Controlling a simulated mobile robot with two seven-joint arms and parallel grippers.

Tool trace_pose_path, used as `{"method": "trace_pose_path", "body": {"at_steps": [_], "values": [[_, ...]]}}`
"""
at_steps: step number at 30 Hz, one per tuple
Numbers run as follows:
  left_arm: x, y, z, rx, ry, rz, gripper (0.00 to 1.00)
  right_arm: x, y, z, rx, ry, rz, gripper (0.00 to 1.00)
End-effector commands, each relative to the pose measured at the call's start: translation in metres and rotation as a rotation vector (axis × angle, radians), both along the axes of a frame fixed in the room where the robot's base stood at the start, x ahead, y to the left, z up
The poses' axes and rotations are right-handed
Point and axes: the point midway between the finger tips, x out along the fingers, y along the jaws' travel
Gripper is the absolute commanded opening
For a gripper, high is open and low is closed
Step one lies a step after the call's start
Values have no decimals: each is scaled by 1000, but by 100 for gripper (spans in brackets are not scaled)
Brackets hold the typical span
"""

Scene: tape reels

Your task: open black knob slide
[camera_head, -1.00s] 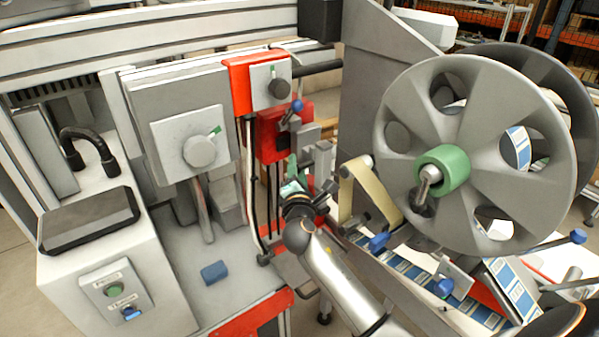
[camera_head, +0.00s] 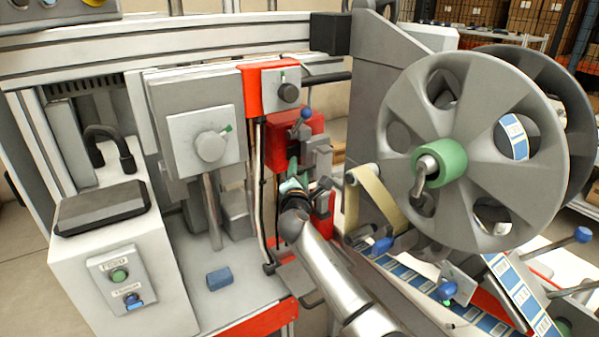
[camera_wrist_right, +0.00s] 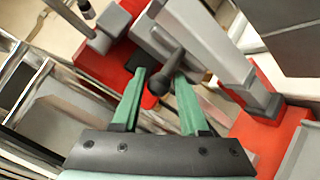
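In the right wrist view, a black knob (camera_wrist_right: 165,80) on a short stem sticks out from a grey slide block (camera_wrist_right: 190,45) mounted on red machine parts. My right gripper (camera_wrist_right: 161,76) has two green fingers, spread apart, with the knob in the gap between them. No clear contact on both sides shows. In the head view the right gripper (camera_head: 293,178) is in front of the red bracket (camera_head: 293,130), beside the grey block (camera_head: 319,158). The wrist partly hides the fingers and knob there. My left gripper is not in view.
A large grey reel (camera_head: 480,110) with a green hub stands to the right, with a label strip (camera_head: 410,283) below. A blue-tipped lever (camera_head: 305,115) is just above the gripper. A dial box (camera_head: 203,140) stands left. A blue block (camera_head: 219,279) lies on the base plate.

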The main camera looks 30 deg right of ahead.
Motion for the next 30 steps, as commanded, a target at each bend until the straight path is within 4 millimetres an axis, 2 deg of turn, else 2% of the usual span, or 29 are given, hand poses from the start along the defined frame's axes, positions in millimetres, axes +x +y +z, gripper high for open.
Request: {"method": "trace_pose_path", "body": {"at_steps": [1, 5, 13, 17, 23, 30], "values": [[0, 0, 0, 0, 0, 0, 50, 0, 0, 0, 0, 0, 0, 50], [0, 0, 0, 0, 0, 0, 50, 0, 0, 1, 0, -2, 0, 64], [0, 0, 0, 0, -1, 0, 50, -1, 0, 2, 0, -3, -1, 64], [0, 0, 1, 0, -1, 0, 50, -8, 5, 1, 0, -4, 1, 64], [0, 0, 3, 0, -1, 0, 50, -35, 20, 1, 1, -3, 2, 64], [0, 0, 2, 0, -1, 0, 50, -75, 42, 0, 3, -4, 3, 64]]}}
